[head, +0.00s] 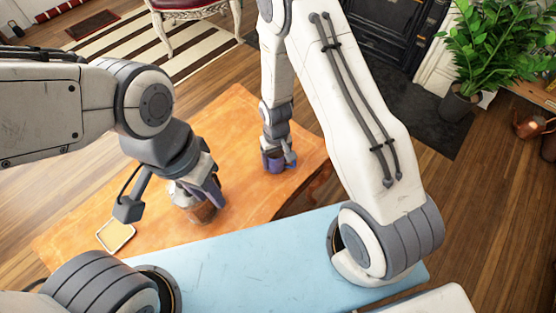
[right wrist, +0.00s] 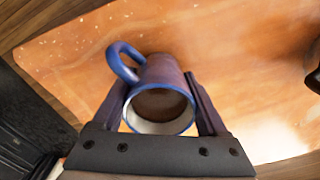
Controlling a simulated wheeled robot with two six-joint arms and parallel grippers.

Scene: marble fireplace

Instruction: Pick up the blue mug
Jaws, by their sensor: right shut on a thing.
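The blue mug (right wrist: 160,75) has a blue rim, a pale inside and a curved handle on its upper left in the right wrist view. Its mouth faces the camera. My right gripper (right wrist: 157,95) is shut on it, with one finger on each side of the body. In the head view the mug (head: 271,163) shows small and partly hidden at the end of my right arm, over the orange table. I cannot tell whether it touches the tabletop. My left gripper (head: 207,188) is at a brown and silver jar-like thing; whether its fingers are open or shut is unclear.
The orange wooden table (head: 235,120) has bare room at its back and left. The brown jar (head: 197,211) stands near its front, with a small pale square tray (head: 116,236) to its left. A light-blue surface (head: 250,265) lies nearest me. A potted plant (head: 490,45) stands far right.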

